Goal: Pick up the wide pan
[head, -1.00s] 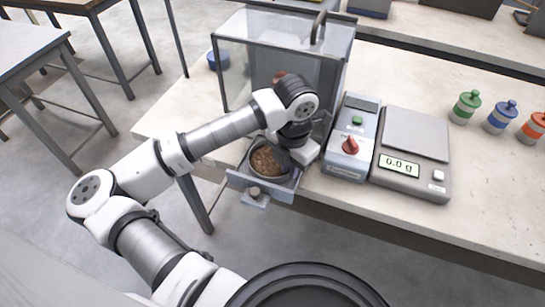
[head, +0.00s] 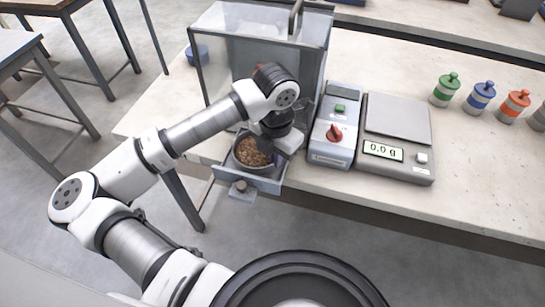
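The wide pan (head: 238,159) is a round, shallow vessel holding brown pellets. It sits in the pulled-out drawer (head: 262,184) at the front of the clear-walled bagger (head: 240,62). My gripper (head: 276,153) is at the pan's right side, pointing down beside or over its rim. My wrist and the gripper body hide the pan's right and back edge. The fingers are dark, small and partly covered, so I cannot tell whether they touch the rim or how far apart they are.
A control box (head: 332,133) with a green button and red knob stands right of the bagger. A scale (head: 394,151) reading 0.0 g is beside it. Several capped containers (head: 480,97) stand further right. The front-right bench top (head: 480,190) is clear.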

